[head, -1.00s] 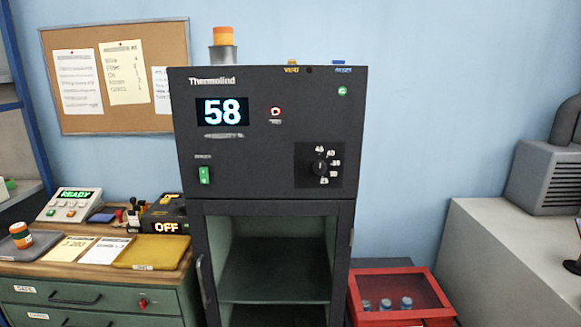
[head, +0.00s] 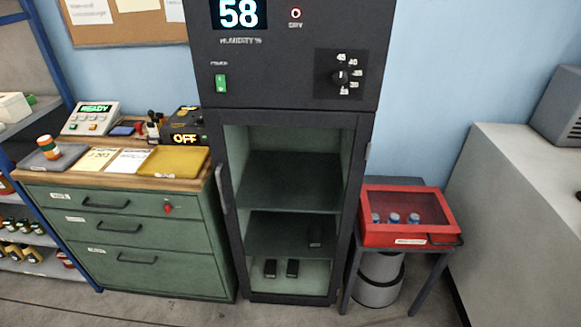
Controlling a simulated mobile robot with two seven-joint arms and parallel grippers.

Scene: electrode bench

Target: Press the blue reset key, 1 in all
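The tall dark cabinet (head: 290,82) stands in the middle of the head view, with its top cut off by the upper edge. No key marked as reset shows in the present view. The cabinet's lit display (head: 239,13) reads 58. A small red-ringed button (head: 295,13) labelled DRY is right of it. A green power switch (head: 221,84) and a black dial (head: 342,77) sit lower on the panel. Neither of my grippers is in view.
A green drawer chest (head: 135,222) stands left, carrying a READY instrument (head: 91,117), a box reading OFF (head: 187,138) and a yellow tray (head: 174,162). A red clear-lidded box (head: 408,216) sits on a stand at right. Open floor shows in front.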

